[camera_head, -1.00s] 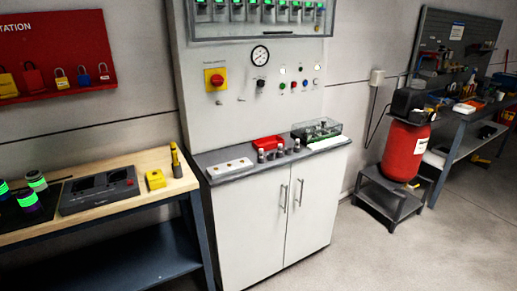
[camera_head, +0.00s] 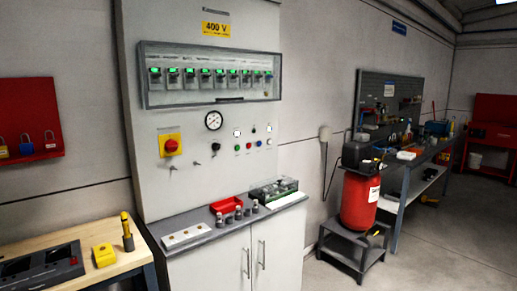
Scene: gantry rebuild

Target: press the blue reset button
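The small buttons sit on the light grey panel (camera_head: 190,190) of the electrical cabinet, below its clear-covered breaker box. At the right end of the lower row is a small bluish button (camera_head: 269,142), which looks like the blue reset button; it is too small to make out clearly. Left of it in the row are a dark button (camera_head: 258,144), a red button (camera_head: 248,146) and a green button (camera_head: 237,147). Nothing covers them. Neither of my grippers is in view.
A counter ledge below the panel holds a red tray (camera_head: 227,205), several small knobs and a clear-covered box (camera_head: 273,189). A wooden bench (camera_head: 130,262) stands left. A red compressor tank (camera_head: 358,200) stands right on a low stand. Floor at right is clear.

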